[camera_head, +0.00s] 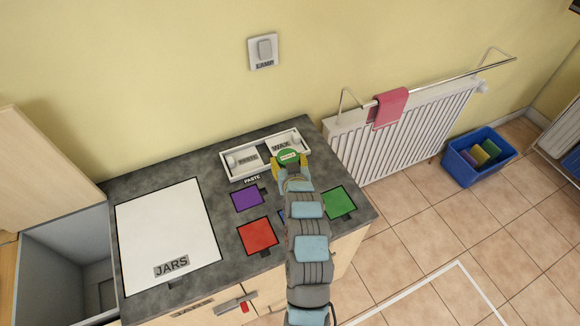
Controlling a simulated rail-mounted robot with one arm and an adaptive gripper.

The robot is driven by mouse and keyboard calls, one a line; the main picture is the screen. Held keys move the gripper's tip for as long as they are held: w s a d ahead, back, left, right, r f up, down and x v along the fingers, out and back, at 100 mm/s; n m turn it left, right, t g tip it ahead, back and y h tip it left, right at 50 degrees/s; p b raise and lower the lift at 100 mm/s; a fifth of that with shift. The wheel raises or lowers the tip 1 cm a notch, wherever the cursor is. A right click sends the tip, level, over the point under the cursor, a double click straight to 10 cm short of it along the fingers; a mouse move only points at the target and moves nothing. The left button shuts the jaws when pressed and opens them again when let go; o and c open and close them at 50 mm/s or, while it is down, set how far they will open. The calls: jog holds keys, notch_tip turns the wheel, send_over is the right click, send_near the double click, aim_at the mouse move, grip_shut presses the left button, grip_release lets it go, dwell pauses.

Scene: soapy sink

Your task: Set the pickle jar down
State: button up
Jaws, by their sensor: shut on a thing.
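My gripper (290,164) has yellow fingers on either side of a round green-topped thing, which looks like the pickle jar (288,155). It is shut on it. A pale label shows on the green top; the jar's lower part is hidden. The jar appears at the front edge of the white tray (232,175), by its right part; I cannot tell whether it touches anything below. A large white area marked JARS (168,225) lies on the left of the dark worktop and is empty.
Purple (247,200), red (257,236) and green (340,202) squares lie on the worktop; a blue one is mostly behind my arm. A radiator (400,135) with a pink cloth (389,107) and a blue bin (480,158) stand at right.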

jog(key=shift+w+d+f, duration=0.2)
jog(key=shift+w+f, duration=0.05)
jog(key=shift+f, duration=0.15)
jog(key=shift+w+f, duration=0.1)
jog(key=shift+f, duration=1.5)
jog(key=shift+f, duration=0.1)
jog(key=shift+f, duration=0.1)
jog(key=o, duration=1.3)
jog(key=shift+d, duration=0.1)
jog(key=shift+c, duration=0.2)
